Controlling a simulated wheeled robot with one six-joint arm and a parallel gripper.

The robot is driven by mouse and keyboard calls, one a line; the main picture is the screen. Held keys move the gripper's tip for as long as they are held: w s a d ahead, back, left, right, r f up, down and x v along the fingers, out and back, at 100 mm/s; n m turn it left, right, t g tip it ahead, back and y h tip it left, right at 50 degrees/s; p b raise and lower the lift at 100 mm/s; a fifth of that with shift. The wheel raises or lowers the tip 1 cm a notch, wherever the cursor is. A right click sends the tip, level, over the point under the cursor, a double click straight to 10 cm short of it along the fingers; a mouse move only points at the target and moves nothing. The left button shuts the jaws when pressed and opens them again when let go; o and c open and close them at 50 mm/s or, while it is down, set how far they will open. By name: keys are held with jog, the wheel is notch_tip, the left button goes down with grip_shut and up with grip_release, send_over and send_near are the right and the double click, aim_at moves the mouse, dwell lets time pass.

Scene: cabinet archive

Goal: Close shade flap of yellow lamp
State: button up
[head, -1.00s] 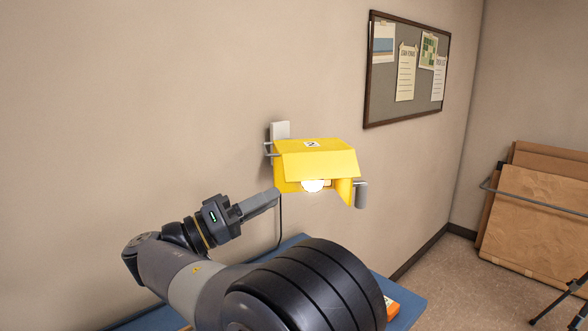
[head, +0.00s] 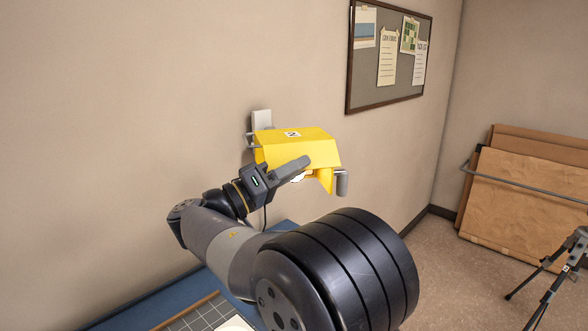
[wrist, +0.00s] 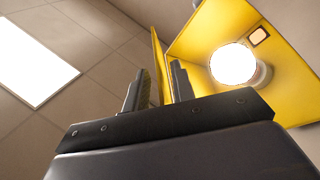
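The yellow lamp (head: 292,134) is mounted on the wall, with a label on its top. Its shade flap (head: 308,153) slopes outward at the front, and the lit bulb shows below it. In the wrist view the bulb (wrist: 233,64) glows inside the yellow shade. The flap (wrist: 156,62) appears edge-on there, between the two fingers of my gripper (wrist: 158,88). The fingers are apart, one on each side of the flap, and whether either touches it is unclear. In the head view my gripper (head: 292,168) is at the flap's lower front edge, partly covering the bulb.
A grey cylinder (head: 342,182) sits at the lamp's right end. A blue-edged table (head: 150,303) lies below. A notice board (head: 390,55) hangs to the right. Brown boards (head: 525,195) and a tripod (head: 550,265) stand on the floor at right.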

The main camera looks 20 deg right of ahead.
grip_shut()
